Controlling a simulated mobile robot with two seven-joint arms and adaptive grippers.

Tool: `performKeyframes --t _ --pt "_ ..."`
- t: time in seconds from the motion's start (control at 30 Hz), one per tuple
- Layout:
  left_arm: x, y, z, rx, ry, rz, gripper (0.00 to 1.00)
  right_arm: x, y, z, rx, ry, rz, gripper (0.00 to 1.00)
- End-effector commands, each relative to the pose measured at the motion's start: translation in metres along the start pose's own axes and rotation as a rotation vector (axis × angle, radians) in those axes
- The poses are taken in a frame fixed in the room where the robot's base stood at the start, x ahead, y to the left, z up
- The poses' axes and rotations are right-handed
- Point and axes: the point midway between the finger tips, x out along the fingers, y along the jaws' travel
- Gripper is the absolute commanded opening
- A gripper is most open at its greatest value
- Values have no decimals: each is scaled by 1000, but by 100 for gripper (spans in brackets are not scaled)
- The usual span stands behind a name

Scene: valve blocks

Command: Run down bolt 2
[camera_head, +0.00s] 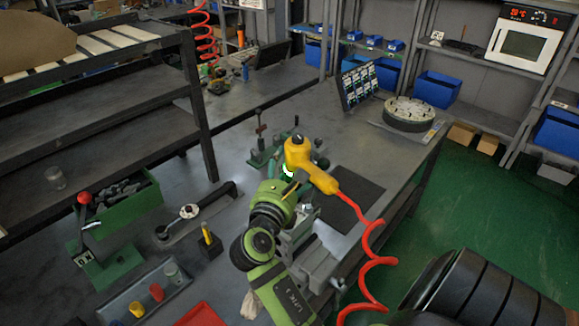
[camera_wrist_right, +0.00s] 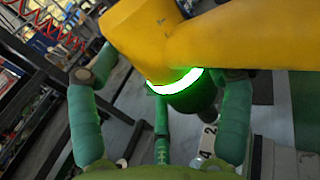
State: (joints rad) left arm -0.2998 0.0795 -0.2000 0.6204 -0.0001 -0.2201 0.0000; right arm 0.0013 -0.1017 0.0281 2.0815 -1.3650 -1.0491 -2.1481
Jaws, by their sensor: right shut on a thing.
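A yellow power tool (camera_head: 312,172) with a red coiled hose is in the middle of the camera_head view, over the bench. My right gripper (camera_head: 288,180) is shut on it, with green fingers around its body. In the right wrist view the yellow tool (camera_wrist_right: 180,40) fills the top, with a lit green ring and a dark nose below. Past the nose, a surface carries white labels marked 2 (camera_wrist_right: 209,130) and 4 (camera_wrist_right: 204,155). Bolt 2 itself and the tool's tip are hidden, so I cannot tell whether they touch. My left gripper is not in view.
A green box of dark parts (camera_head: 127,203) and a grey tray of coloured pieces (camera_head: 145,292) lie left on the bench. A round stack (camera_head: 409,113) and a tilted panel (camera_head: 357,86) stand at the far end. The red hose (camera_head: 367,262) hangs right of my arm.

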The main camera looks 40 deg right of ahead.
Motion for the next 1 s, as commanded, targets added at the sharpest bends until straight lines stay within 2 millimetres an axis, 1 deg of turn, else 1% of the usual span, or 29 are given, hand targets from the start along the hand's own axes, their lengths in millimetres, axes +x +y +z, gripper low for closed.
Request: performKeyframes --t 0.03,0.57,1.0 --pt "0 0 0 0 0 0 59 0 0 3 1 -11 1 26" --pt "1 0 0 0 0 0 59 0 0 0 2 -12 1 26" --pt "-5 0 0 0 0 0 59 0 0 2 1 -12 0 26"
